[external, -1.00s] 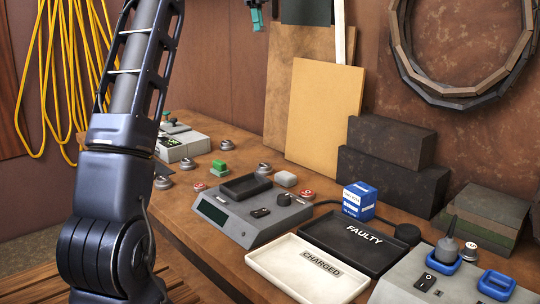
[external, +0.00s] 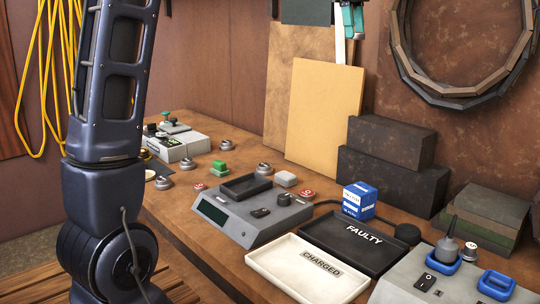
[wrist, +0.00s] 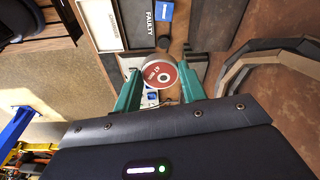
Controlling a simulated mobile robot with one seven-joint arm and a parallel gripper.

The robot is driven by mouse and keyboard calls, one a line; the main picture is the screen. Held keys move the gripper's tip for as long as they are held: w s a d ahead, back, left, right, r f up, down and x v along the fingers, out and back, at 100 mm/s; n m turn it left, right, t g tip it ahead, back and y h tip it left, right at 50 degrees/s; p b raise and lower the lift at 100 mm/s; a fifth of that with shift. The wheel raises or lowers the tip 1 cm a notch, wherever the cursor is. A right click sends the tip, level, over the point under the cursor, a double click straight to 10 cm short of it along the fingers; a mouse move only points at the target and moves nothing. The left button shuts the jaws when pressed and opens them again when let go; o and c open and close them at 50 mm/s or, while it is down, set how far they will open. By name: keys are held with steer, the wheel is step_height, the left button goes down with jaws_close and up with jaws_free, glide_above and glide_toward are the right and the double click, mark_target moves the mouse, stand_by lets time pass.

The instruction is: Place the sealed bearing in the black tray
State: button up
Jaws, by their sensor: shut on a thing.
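My gripper (wrist: 160,76) shows in the wrist view with its two teal fingers shut on a round grey disc with a red printed face (wrist: 159,73). The disc looks like the sealed bearing, but its print is hard to read. In the external view the gripper (external: 349,20) is at the top edge, high above the bench, and the disc cannot be made out. The black tray marked FAULTY (external: 318,233) lies on the bench, with no object seen in it.
A white tray marked CHARGED (external: 272,262) adjoins the black tray. A blue box (external: 358,200) stands behind them. A grey device with a small black dish (external: 246,187) is to the left, a switch box (external: 425,283) to the right. Several round parts lie on the bench.

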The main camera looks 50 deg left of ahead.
steer(key=m, duration=0.2)
glide_above(359, 247)
steer(key=f, duration=4.7)
steer(key=shift+w+a+f, duration=0.1)
steer(key=shift+a+f, duration=0.2)
steer(key=shift+f, duration=0.1)
steer(key=shift+f, duration=0.1)
steer(key=o, duration=1)
